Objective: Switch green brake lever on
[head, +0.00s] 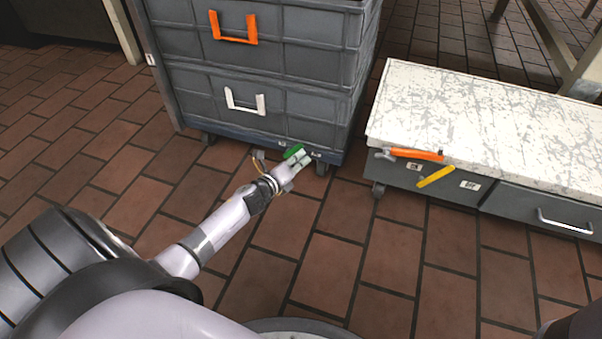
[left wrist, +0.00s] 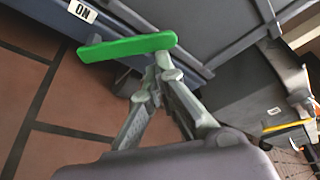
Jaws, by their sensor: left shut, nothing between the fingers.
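The green brake lever (head: 293,151) sits at the lower front edge of the grey cart (head: 285,106), near its right corner. In the left wrist view the green lever (left wrist: 127,46) is a long bar, slightly tilted, with an "ON" label (left wrist: 82,11) on the cart above its left part. My left gripper (head: 303,158) is at the lever, its fingers shut and empty. In the left wrist view its fingertips (left wrist: 163,62) meet just below the lever's right end; I cannot tell whether they touch it. My right gripper is not in view.
A low bench (head: 480,110) with a worn white top stands right of the cart. An orange lever (head: 417,154) and a yellow lever (head: 436,176) are on its front. The cart has orange (head: 234,38) and white (head: 245,108) handles. The brick floor in front is clear.

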